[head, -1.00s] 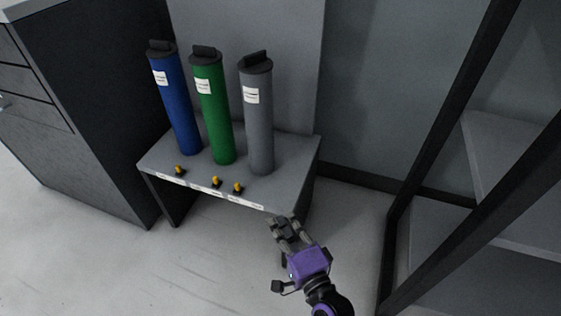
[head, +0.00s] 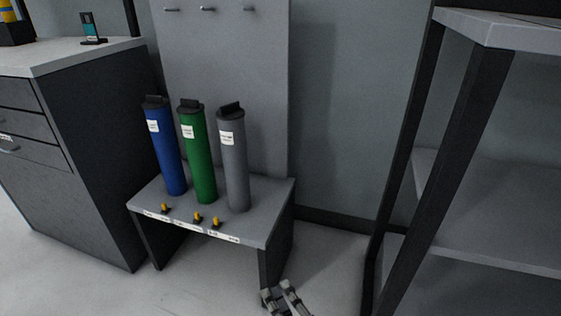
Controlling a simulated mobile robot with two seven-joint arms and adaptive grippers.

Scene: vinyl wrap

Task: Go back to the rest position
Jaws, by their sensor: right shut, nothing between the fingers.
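My right gripper (head: 278,290) shows at the bottom edge, just right of centre. It is shut and empty, in front of the right front leg of a small grey bench. The rest of its arm is out of view below. My left gripper is not in view.
The bench (head: 265,222) holds upright blue (head: 166,155), green (head: 199,157) and grey (head: 233,165) tubes, with small yellow-topped pieces along its front edge. A drawer cabinet (head: 100,160) stands left. A dark-framed shelf (head: 500,220) stands right. Floor is clear in front.

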